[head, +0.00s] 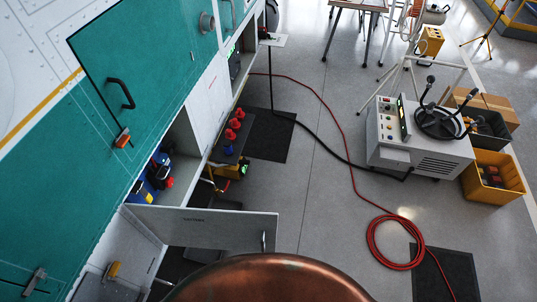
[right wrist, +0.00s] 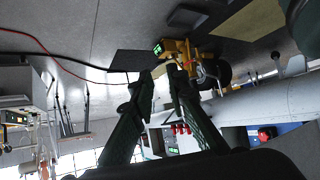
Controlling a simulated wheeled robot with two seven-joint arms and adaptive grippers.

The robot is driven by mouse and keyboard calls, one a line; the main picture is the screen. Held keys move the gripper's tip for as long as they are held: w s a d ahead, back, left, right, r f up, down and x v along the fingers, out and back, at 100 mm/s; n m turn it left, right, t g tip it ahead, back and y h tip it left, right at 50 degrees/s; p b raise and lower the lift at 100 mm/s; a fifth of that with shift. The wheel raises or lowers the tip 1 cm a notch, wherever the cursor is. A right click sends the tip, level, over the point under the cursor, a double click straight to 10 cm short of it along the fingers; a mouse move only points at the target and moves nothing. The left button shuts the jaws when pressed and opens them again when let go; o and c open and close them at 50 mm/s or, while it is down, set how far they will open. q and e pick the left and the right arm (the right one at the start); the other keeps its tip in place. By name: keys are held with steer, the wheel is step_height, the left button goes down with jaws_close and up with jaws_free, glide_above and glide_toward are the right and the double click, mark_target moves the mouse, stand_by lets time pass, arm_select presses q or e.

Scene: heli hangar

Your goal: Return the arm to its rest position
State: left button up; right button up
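My right gripper (right wrist: 158,74) shows in the right wrist view. Its two dark fingers stand apart with a gap between the tips, and nothing is held in it. Beyond the fingertips is a yellow device with a green display (right wrist: 176,48), apart from the fingers as far as I can tell. Neither gripper shows in the head view, and my left gripper is not seen in any view.
In the head view a teal panelled aircraft side (head: 110,115) fills the left. An open white door (head: 205,228) sticks out from it. A grey ground unit (head: 415,145), yellow bin (head: 492,178) and coiled red hose (head: 395,243) are at right. The middle floor is mostly clear.

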steer(key=s+d+f+m+g+h+b, duration=0.1)
steer(key=s+d+f+g+b, duration=0.2)
steer(key=f, duration=0.6)
steer(key=s+d+f+m+g+h+b, duration=0.1)
steer(key=s+d+f+g+h+b, duration=0.1)
steer(key=s+d+f, duration=0.6)
steer(key=s+d+f+m+g+h+b, duration=0.1)
steer(key=s+d+f+g+b, duration=0.2)
steer(key=f, duration=0.9)
steer(key=s+d+b, duration=0.1)
steer(key=s+d, duration=0.1)
steer(key=s, duration=0.1)
steer(key=shift+d+m+g, duration=0.2)
steer(key=shift+m+g, duration=0.1)
steer(key=shift+s, duration=0.1)
